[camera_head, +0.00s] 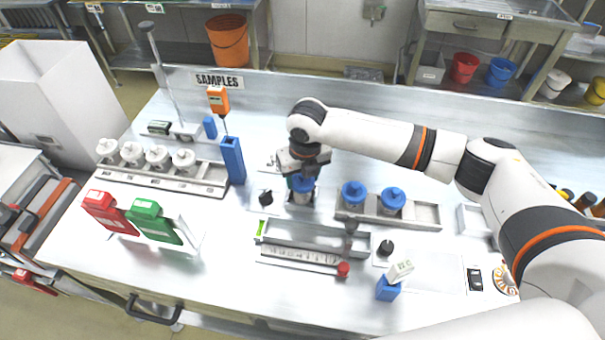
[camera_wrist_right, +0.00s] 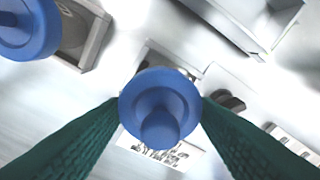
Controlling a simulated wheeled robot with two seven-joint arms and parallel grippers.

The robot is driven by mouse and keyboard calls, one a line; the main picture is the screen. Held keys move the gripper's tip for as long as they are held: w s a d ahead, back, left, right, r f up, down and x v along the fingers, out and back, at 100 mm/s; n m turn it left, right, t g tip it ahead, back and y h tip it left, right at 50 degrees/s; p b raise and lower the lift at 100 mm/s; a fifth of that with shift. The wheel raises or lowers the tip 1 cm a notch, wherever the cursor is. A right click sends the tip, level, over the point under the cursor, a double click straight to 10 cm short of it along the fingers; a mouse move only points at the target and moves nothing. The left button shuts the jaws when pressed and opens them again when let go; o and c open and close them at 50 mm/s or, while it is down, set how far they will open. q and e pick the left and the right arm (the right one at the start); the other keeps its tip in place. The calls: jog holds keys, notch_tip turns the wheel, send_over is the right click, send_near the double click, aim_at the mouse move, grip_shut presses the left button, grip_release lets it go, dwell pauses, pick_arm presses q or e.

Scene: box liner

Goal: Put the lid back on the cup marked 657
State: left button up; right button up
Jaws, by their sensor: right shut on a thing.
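My right gripper (camera_head: 303,172) reaches down at the middle of the bench, shut on a blue knobbed lid (camera_head: 303,186). In the right wrist view the same lid (camera_wrist_right: 160,108) sits between the green fingers. A greyish cup (camera_head: 299,198) shows just under the lid in a small metal holder. I cannot tell whether lid and cup touch, and no number can be read on the cup. Two more cups with blue lids (camera_head: 354,193) (camera_head: 392,200) stand in a rack to the right. My left gripper is not in view.
A metal rack (camera_head: 410,217) holds the two lidded cups close to the right. A tall blue container (camera_head: 233,160) and a rack with several white lidded jars (camera_head: 157,155) stand left. A metal tray (camera_head: 300,257), a black knob and a red knob (camera_head: 343,269) lie in front.

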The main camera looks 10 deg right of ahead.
jog(key=shift+p, duration=0.35)
dwell(0.6)
jog(key=o, duration=1)
jog(key=shift+o, duration=0.6)
jog(key=o, duration=0.4)
jog(key=shift+c, duration=0.2)
jog(key=shift+r+p, duration=3.5)
jog(key=shift+p, duration=0.05)
